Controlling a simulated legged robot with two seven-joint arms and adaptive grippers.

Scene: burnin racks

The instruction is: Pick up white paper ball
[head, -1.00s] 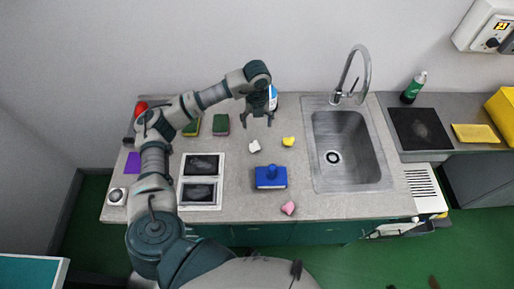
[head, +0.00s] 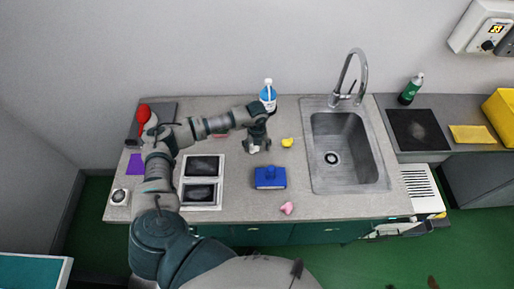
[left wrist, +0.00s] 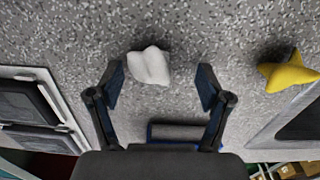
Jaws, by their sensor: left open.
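The white paper ball (left wrist: 149,66) is a small crumpled lump on the grey speckled counter. In the left wrist view it lies between the two fingertips, nearer the left finger, with gaps on both sides. My left gripper (left wrist: 160,78) is open and empty, pointing down over the ball. In the head view the gripper (head: 257,147) is above the counter and partly hides the paper ball (head: 253,150). My right gripper is not in view.
A blue block-like tool (head: 270,178) and a pink piece (head: 287,208) lie nearer the front. A blue-and-white bottle (head: 268,97) stands behind. The sink (head: 345,178) is to the right, two framed panels (head: 202,194) to the left.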

